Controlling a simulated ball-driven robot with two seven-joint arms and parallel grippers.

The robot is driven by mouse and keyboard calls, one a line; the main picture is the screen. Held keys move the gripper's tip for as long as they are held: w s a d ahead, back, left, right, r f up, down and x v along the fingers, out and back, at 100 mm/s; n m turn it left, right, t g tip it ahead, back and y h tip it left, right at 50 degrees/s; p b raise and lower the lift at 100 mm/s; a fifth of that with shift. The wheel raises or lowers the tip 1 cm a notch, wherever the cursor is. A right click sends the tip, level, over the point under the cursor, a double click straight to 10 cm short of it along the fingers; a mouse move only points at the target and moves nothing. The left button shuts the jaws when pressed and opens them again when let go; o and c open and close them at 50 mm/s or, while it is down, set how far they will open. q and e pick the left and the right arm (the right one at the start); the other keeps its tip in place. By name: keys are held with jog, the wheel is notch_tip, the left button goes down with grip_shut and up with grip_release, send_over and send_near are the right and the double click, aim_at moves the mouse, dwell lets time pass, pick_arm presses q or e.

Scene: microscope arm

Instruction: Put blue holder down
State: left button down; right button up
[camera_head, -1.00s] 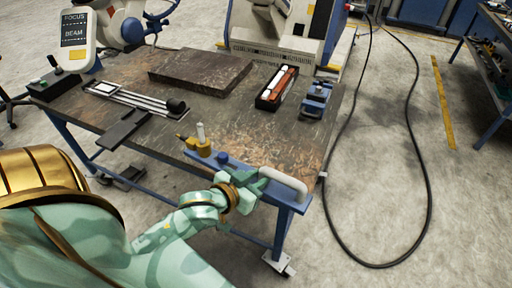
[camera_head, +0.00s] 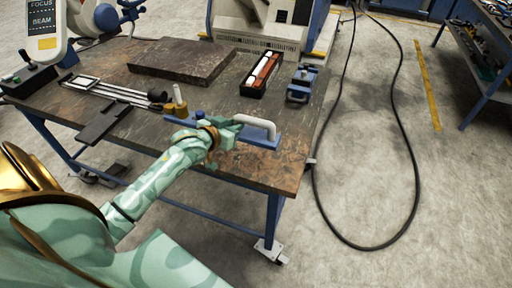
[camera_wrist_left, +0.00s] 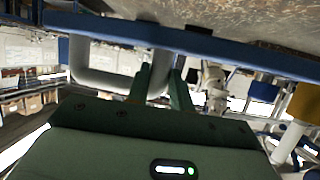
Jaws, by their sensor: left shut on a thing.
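The blue holder is a long blue bar (camera_head: 262,141) with a pale U-shaped handle (camera_head: 257,122), a yellow piece (camera_head: 179,108) and a small blue knob. It is over the front right part of the table, roughly along its front edge. My left gripper (camera_head: 231,132) is shut on the holder at its handle. In the left wrist view the bar (camera_wrist_left: 190,40) crosses the top, and the fingers (camera_wrist_left: 161,82) close around one leg of the pale handle (camera_wrist_left: 92,72). I cannot tell whether the bar touches the table. My right gripper is out of view.
The worn table (camera_head: 262,168) has free room around the holder. Behind are a dark slab (camera_head: 183,60), a black tray (camera_head: 262,75) with red and white items, and a small blue device (camera_head: 301,85). A rail tool (camera_head: 115,92) lies left. A cable lies on the floor at right.

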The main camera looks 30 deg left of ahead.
aim_at(256, 139)
pick_arm(q)
jog(key=w+d+f+b, duration=0.1)
jog(key=f, duration=0.1)
jog(key=w+d+f+b, duration=0.1)
jog(key=w+d+f, duration=0.1)
jog(key=w+d+f+b, duration=0.1)
jog(key=d+f, duration=0.1)
jog(key=shift+w+d+f, duration=0.15)
jog(key=f+b, duration=0.1)
jog(key=f, duration=0.1)
jog(key=f+b, duration=0.1)
jog(key=shift+w+d+f, duration=0.2)
jog(key=shift+f, duration=0.2)
jog(key=shift+r, duration=0.1)
jog(key=c, duration=1.2)
grip_release()
jog(key=shift+s, duration=0.15)
jog(key=shift+c, duration=0.2)
